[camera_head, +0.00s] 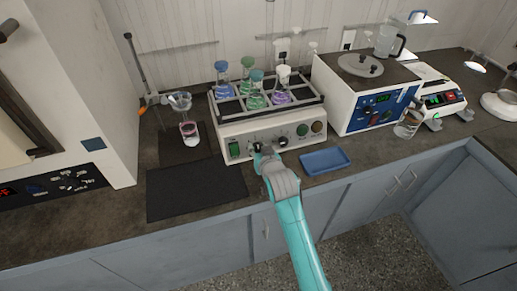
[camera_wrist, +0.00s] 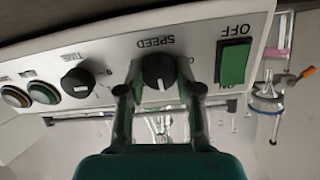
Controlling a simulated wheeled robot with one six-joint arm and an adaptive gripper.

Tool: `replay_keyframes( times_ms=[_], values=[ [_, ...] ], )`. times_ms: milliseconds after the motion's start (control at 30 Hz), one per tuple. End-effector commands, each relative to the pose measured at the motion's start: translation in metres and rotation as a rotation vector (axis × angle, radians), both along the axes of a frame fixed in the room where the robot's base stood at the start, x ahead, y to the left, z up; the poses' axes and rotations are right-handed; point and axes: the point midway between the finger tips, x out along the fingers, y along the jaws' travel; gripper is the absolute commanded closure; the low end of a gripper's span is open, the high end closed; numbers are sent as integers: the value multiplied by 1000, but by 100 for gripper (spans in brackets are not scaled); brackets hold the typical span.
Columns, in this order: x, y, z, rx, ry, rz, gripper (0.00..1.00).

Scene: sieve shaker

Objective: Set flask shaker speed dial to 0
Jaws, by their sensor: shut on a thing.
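The flask shaker (camera_head: 268,134) stands on the bench with several flasks in its top rack. Its front panel shows upside down in the wrist view. The black speed dial (camera_wrist: 160,71) sits under the label SPEED, with a white mark that points down in the wrist picture. My gripper (camera_head: 258,150) is at the panel's left part. In the wrist view its two fingers (camera_wrist: 156,88) are on either side of the speed dial, shut on it. The scale around the dial is too small and partly hidden to read.
A green power switch (camera_wrist: 234,62) and the black time dial (camera_wrist: 77,82) flank the speed dial. A blue tray (camera_head: 326,161) and a dark mat (camera_head: 195,190) lie on the bench in front.

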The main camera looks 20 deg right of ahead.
Motion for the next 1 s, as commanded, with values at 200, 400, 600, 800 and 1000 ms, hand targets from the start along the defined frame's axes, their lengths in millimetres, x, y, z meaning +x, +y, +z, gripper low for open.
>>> replay_keyframes(
  times_ms=[200,400,600,800,1000],
  values=[
    [0,0,-1,-84,1,30,100],
    [0,0,-1,-229,1,83,100],
    [0,0,-1,-406,3,148,100],
    [0,1,-2,-586,3,213,100],
    [0,1,-2,-764,3,279,100]
  ],
)
